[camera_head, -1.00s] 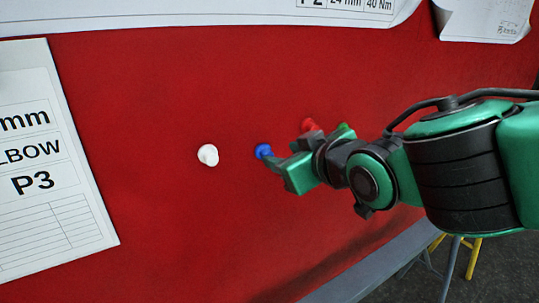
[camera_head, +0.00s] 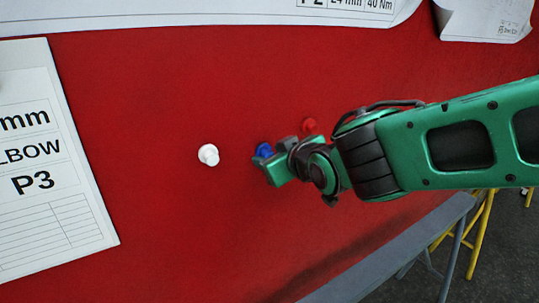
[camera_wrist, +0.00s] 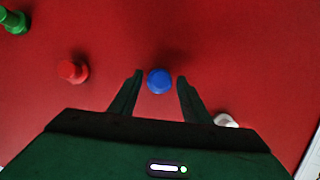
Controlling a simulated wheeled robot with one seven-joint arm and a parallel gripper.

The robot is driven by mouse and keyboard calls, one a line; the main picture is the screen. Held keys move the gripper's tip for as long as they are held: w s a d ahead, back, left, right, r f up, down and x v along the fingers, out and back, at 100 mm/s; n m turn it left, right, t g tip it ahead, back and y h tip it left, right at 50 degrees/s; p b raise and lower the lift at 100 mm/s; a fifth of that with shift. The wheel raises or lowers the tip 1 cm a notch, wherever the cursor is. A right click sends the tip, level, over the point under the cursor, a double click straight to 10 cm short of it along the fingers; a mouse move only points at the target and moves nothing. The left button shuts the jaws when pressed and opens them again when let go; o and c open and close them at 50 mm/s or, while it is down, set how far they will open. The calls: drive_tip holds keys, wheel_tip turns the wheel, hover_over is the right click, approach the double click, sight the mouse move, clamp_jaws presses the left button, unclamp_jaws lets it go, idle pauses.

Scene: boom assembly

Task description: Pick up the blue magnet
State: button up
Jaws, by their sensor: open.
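The blue magnet (camera_head: 264,149) sits on the red board, and my gripper (camera_head: 273,158) is right at it, partly covering it in the head view. In the wrist view the blue magnet (camera_wrist: 159,81) lies between the tips of my two open fingers (camera_wrist: 158,80), with a small gap on each side. The fingers hold nothing.
On the red board (camera_head: 150,90), a white magnet (camera_head: 208,155) is to the left and a red magnet (camera_head: 310,125) to the right. A green magnet (camera_wrist: 14,20) shows in the wrist view's corner. Paper sheets (camera_head: 40,150) hang at the left and top.

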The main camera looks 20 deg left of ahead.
drive_tip(key=shift+c, duration=0.3)
drive_tip(key=c, duration=0.8)
drive_tip(key=shift+o, duration=0.2)
drive_tip(key=shift+r, duration=0.1)
drive_tip(key=shift+d+r, duration=0.2)
drive_tip(key=shift+r, duration=0.3)
wheel_tip(320, 180, up, 6)
drive_tip(key=shift+s+f, duration=0.1)
drive_tip(key=s+d, duration=1.2)
drive_tip(key=d, duration=0.2)
drive_tip(key=shift+s+d, duration=0.4)
